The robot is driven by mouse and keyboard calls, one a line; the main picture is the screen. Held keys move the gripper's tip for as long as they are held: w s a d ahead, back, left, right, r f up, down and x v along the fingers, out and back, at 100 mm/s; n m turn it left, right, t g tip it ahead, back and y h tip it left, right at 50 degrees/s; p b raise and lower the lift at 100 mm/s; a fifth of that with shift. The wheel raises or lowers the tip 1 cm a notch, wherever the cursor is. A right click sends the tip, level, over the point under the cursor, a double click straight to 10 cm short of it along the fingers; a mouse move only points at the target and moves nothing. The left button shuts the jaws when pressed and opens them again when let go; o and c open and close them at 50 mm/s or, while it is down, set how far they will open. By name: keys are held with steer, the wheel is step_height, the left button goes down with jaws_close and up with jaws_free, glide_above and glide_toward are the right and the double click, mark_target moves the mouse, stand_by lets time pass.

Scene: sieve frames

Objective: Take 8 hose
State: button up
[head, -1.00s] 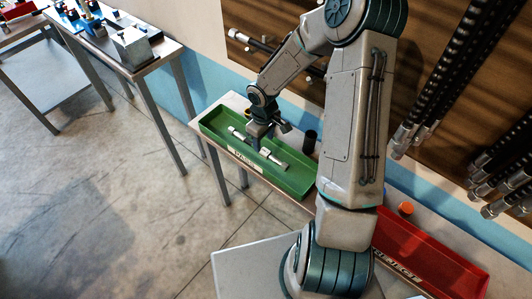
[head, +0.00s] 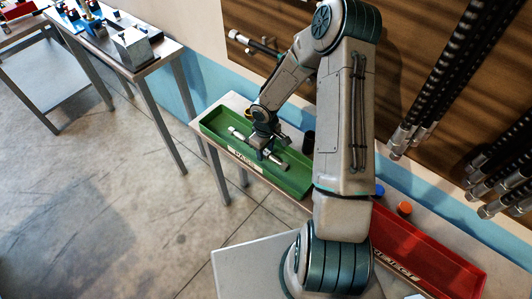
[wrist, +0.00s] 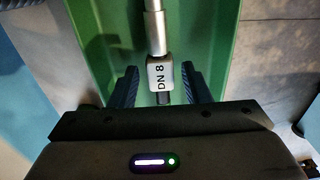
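A short hose piece with metal fittings (head: 278,163) lies in the green tray (head: 292,186). In the wrist view, its pale tag (wrist: 160,74) reads "DN 8". My gripper (head: 264,152) is over the middle of the hose, down at the tray. In the wrist view, my gripper (wrist: 157,88) is open. Its two dark fingers stand on either side of the hose's line, with a gap between each finger and the tag. The part of the hose nearest the palm is hidden.
A red tray (head: 436,262) with a label reading "REJECT" lies to the right. Orange (head: 404,208) and blue (head: 379,190) caps and a black cylinder (head: 308,142) stand near the wall. Dark hoses (head: 440,80) hang on the wall board.

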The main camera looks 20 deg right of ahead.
jaws_close()
